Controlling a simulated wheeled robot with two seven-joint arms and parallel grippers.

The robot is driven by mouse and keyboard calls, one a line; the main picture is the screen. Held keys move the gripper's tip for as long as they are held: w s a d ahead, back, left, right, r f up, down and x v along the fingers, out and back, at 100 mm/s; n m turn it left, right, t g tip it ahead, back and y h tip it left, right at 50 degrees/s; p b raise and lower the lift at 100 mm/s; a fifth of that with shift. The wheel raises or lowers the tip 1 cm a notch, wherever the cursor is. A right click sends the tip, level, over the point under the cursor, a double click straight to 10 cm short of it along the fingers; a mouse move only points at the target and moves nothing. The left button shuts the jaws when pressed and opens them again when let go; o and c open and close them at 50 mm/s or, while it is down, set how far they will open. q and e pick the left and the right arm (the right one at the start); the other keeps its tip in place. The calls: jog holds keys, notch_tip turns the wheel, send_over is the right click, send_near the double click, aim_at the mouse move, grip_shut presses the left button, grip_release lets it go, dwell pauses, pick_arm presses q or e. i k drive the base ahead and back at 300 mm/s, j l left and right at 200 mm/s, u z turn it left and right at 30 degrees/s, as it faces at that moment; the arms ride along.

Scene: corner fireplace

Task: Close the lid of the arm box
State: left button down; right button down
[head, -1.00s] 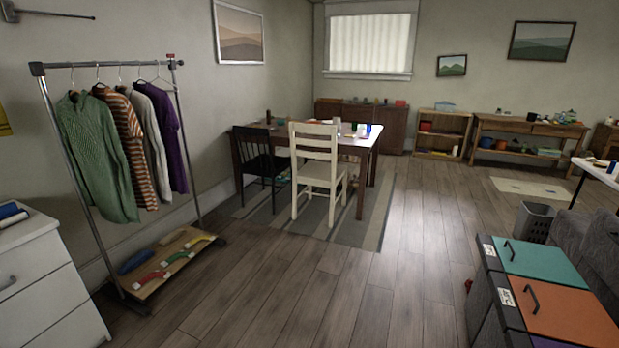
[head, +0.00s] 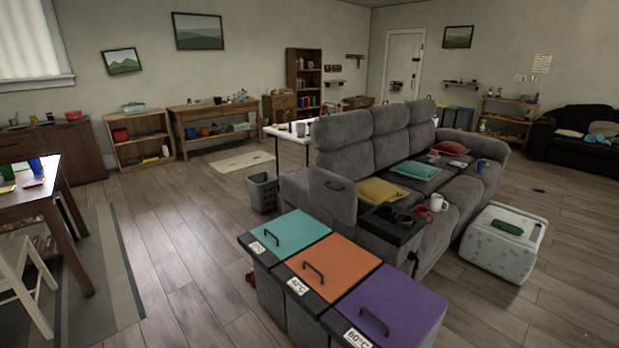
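The grey sofa (head: 372,150) stands right of the middle in the head view, its near end towards me. At this near end a grey padded panel with a small dark handle (head: 332,198) stands upright; it looks like the raised lid of the arm box. Beside it is the dark top of the sofa arm (head: 388,228), with two dark round cups or holders on it. The inside of the box cannot be made out clearly. Neither of my grippers is in view.
Three lidded bins stand before the sofa's near end: teal (head: 288,232), orange (head: 333,268) and purple (head: 392,305). A grey basket (head: 263,192) stands left of the sofa, a white speckled chest (head: 503,243) right of it. Open wood floor (head: 190,240) lies to the left.

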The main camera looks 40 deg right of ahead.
aim_at(335, 195)
jog(key=i+z, duration=0.45)
jog(key=i+j+z, duration=0.15)
jog(key=i+z, duration=0.3)
jog(key=i, duration=0.15)
jog(key=i+j+z, duration=0.85)
jog(key=i, duration=0.1)
